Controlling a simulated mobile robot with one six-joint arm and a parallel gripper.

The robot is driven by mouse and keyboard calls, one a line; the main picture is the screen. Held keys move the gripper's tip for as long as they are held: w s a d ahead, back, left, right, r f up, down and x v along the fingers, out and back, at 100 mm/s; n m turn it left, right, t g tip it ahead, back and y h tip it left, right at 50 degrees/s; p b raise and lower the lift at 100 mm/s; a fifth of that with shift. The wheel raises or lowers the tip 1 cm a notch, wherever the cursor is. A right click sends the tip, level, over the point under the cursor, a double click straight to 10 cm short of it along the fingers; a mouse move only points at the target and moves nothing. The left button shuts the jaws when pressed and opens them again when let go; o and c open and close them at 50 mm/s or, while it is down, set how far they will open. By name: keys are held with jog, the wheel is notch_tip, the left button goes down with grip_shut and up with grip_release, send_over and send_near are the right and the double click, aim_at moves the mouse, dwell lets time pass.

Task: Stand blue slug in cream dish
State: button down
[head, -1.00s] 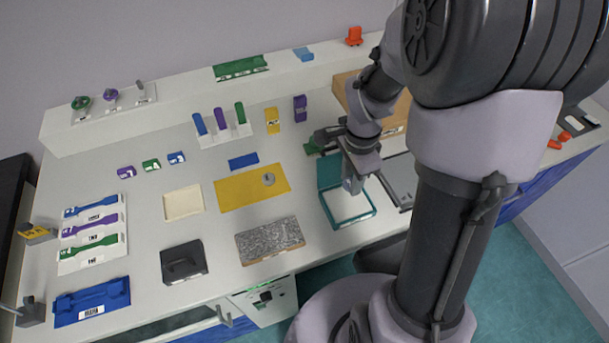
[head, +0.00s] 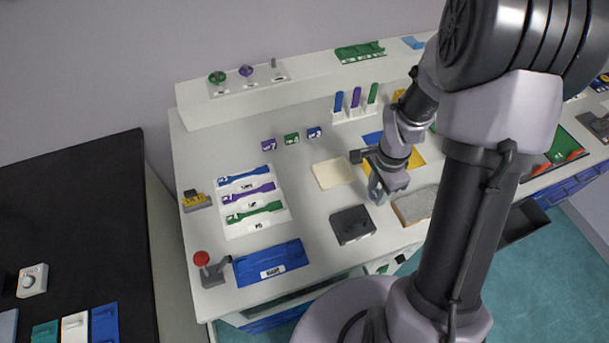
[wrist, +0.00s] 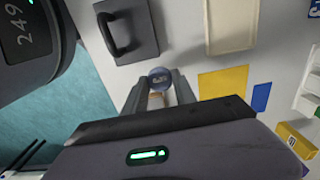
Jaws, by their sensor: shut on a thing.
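The cream dish (head: 333,173) is a shallow, empty square tray on the white bench, left of my gripper in the head view. It also shows at the top of the wrist view (wrist: 229,22). My gripper (head: 376,192) is over the bench between the dish and the grey speckled slab. In the wrist view my gripper (wrist: 158,90) is shut on the blue slug (wrist: 160,77), whose round, labelled end faces the camera between the fingertips. The slug's sides are mostly hidden by the fingers, and it cannot be made out in the head view.
A dark block with a handle (head: 352,224) sits in front of the dish. The speckled slab (head: 415,206) and yellow mat (head: 413,160) lie to the right. A rack of upright coloured sticks (head: 355,115) stands behind. Small labelled blocks (head: 291,139) lie behind the dish.

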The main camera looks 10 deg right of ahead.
jog(key=b, duration=0.2)
send_over(325, 176)
jog(key=shift+s+d+f, duration=0.15)
jog(key=shift+d+f, duration=0.05)
jog(key=shift+f, duration=0.7)
jog(key=shift+a+f, duration=0.15)
jog(key=shift+f, duration=0.1)
jog(key=shift+w+f+b, duration=0.2)
jog(key=shift+f+b, duration=0.6)
jog(key=shift+f, duration=0.65)
jog(key=shift+f, duration=0.2)
jog(key=c, duration=1.3)
grip_release()
